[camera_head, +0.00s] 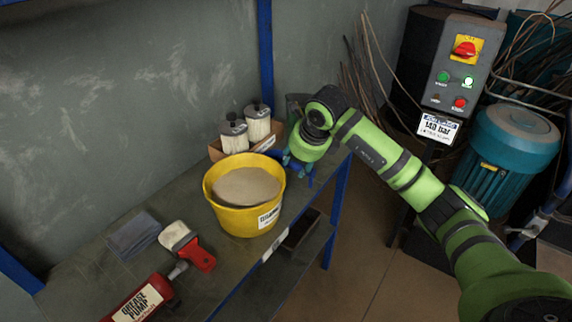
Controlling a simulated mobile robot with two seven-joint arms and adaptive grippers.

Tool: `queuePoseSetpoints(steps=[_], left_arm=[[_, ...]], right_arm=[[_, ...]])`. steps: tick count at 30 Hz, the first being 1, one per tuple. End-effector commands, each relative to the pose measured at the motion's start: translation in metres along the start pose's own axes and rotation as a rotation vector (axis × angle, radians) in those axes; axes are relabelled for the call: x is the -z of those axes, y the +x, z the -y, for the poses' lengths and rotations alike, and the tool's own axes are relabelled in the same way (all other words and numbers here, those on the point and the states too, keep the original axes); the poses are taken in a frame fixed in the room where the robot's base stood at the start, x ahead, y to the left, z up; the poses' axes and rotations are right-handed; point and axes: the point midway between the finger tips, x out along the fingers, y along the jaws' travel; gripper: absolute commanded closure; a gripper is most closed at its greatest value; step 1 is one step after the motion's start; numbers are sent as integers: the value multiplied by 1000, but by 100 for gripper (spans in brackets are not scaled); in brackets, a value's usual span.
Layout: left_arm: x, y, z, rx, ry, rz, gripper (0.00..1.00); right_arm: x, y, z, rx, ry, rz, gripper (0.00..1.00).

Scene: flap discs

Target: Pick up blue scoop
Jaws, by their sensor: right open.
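My right gripper (297,166) comes in from the right on my green arm and points down at the shelf's right end, just right of the yellow tub. It is open. Small blue parts, likely the blue scoop (309,180), show at and below its fingers. The gripper hides most of them, so I cannot tell the scoop's full shape or whether the fingers touch it. My left gripper is not in view.
A yellow tub (211,199) of sand-coloured powder stands left of the gripper. Behind it a cardboard box (215,151) holds filter cartridges (234,137). A brush (188,243), grey cloth (133,236) and red grease pump (137,302) lie front left. Blue shelf posts (266,50) stand nearby.

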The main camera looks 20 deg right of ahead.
Motion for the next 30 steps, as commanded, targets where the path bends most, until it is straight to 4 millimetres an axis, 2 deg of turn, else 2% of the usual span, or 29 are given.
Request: queuePoseSetpoints(steps=[3, 6, 10, 16, 19, 20, 30], left_arm=[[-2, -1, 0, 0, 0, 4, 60], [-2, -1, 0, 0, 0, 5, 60], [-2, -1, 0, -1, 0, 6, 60], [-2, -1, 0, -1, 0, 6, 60], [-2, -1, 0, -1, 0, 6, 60], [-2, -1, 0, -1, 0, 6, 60], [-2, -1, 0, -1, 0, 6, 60]], right_arm=[[1, 22, -2, -5, 1, -5, 56], [0, 34, -1, -3, 1, -2, 56], [0, 41, -1, -2, 0, -1, 56], [0, 41, -1, -1, -1, 0, 56], [0, 41, -1, -1, -1, -1, 96], [0, 41, -1, -1, -1, -1, 100], [0, 41, 0, -1, -1, -1, 100]])
